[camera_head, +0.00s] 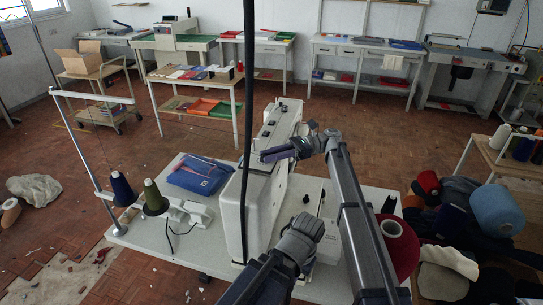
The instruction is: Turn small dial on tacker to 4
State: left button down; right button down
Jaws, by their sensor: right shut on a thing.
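The tacker (234,212) is a white sewing machine standing on a pale table in the middle of the view. My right gripper (268,155) reaches in from the right over the top of the machine's head. It is shut at a spot there, on what appears to be the small dial. The dial and its numbers are hidden by the fingers or too small to read. My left gripper (306,222) is low, beside the machine on its right side. Its fingers are not clear enough to tell whether they are open or shut.
The pale table (150,238) carries a blue pouch (199,174) and thread cones (154,198) on a stand to the left. A dark vertical pole (247,70) passes in front of the machine. A dark red cone (398,245) and piled textiles (440,195) are at the right.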

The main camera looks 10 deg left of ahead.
jog(key=shift+a, duration=0.15)
dwell(0.3)
jog(key=c, duration=0.7)
grip_release()
jog(key=shift+w, duration=0.1)
